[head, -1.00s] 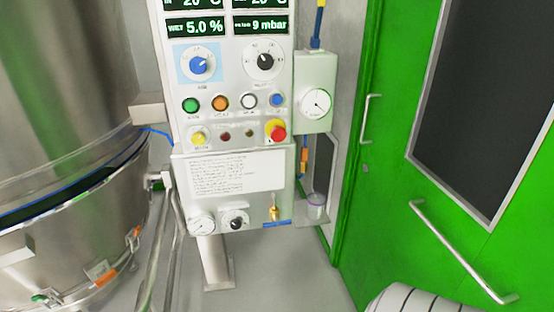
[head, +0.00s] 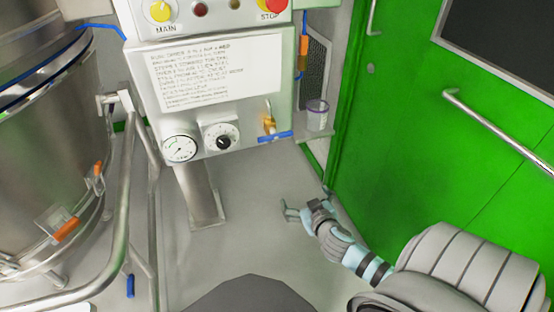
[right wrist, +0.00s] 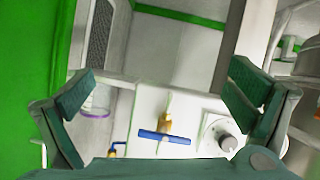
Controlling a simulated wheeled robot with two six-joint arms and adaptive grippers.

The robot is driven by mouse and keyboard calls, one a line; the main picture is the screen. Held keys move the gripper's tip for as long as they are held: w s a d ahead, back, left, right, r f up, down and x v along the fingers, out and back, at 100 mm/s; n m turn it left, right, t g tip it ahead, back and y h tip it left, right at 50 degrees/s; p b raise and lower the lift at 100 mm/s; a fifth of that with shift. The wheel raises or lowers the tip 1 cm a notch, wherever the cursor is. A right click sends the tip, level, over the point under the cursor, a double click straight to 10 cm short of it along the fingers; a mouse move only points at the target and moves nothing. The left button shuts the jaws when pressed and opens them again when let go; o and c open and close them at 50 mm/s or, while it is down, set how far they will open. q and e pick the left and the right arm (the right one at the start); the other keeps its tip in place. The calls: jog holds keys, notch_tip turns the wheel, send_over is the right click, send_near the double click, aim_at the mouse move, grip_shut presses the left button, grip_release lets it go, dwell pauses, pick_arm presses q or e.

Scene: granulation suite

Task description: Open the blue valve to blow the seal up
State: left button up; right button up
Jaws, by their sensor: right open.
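The blue valve (head: 274,136) is a blue bar handle on a brass body at the lower right of the white control panel (head: 215,75). Its handle lies roughly crosswise. In the right wrist view the valve handle (right wrist: 164,137) shows between the fingers, beyond the fingertips. A gauge (head: 180,148) and a black knob (head: 222,139) sit to its left. My right gripper (head: 296,210) is open and empty, below and slightly right of the valve in the head view, apart from it. It also shows in the right wrist view (right wrist: 158,85). My left gripper is not in view.
A steel vessel (head: 45,150) with orange clamps and a tubular rail (head: 150,200) stand at the left. A clear cup (head: 317,114) sits on a small shelf right of the valve. A green door (head: 430,150) with a bar handle is at the right.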

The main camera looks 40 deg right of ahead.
aim_at(276, 136)
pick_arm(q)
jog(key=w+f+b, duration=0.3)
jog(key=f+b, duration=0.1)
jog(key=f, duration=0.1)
pick_arm(e)
jog(key=w+a+r+m+t, duration=0.25)
jog(key=r+t, duration=0.25)
jog(key=r, duration=0.7)
jog(key=shift+n, duration=0.45)
jog(key=x, duration=0.4)
jog(key=b+x, duration=0.1)
jog(key=x, duration=0.3)
jog(key=r+b+x, duration=0.1)
jog(key=x, duration=0.4)
jog(key=shift+a, duration=0.1)
jog(key=shift+w, duration=0.4)
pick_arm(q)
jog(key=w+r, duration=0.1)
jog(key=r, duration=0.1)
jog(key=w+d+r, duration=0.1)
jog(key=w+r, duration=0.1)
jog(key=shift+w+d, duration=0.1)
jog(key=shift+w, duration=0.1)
pick_arm(e)
jog(key=c, duration=0.9)
